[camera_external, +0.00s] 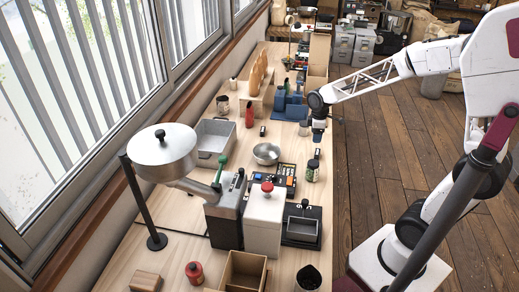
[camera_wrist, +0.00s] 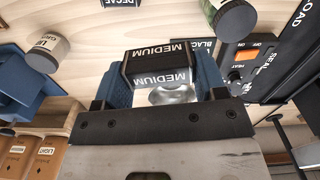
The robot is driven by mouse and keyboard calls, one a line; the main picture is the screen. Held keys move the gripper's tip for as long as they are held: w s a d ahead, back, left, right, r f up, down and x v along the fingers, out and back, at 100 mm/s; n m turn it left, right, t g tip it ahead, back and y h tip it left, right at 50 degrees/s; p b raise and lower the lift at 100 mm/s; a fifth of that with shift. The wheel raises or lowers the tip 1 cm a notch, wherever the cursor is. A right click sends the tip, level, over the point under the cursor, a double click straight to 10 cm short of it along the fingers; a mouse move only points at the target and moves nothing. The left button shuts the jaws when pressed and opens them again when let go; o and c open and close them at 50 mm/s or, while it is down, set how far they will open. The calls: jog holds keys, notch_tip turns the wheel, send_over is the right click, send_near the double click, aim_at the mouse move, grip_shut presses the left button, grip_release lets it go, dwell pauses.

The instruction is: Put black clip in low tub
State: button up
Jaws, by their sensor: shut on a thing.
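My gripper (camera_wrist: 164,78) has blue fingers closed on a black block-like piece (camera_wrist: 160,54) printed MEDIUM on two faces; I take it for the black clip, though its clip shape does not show. In the external view my gripper (camera_external: 318,124) is above the right edge of the bench, and the held piece is too small to make out. A grey rectangular metal tub (camera_external: 205,158), probably the low tub, sits open on the bench, left of my gripper, toward the window. The tub is not clearly visible in the wrist view.
A metal bowl (camera_external: 266,153) lies between tub and gripper; a lidded jar (camera_external: 312,171) stands nearby. A control panel (camera_wrist: 252,68) with an orange switch is at right in the wrist view. Boxes and a roaster (camera_external: 163,152) crowd the near bench.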

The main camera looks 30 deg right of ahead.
jog(key=shift+w+a+r, duration=0.15)
jog(key=shift+w+r, duration=0.05)
jog(key=shift+r, duration=0.2)
jog(key=w+a+r, duration=0.2)
jog(key=w+a, duration=1.6)
jog(key=w, duration=0.3)
jog(key=w+a+f+m, duration=0.1)
jog(key=w+a, duration=0.4)
jog(key=a, duration=0.4)
jog(key=w+a+f, duration=0.1)
jog(key=w+a, duration=0.4)
jog(key=a, duration=0.3)
notch_tip(320, 180, down, 5)
jog(key=shift+a+f, duration=0.15)
jog(key=shift+f, duration=2.45)
jog(key=shift+f, duration=0.1)
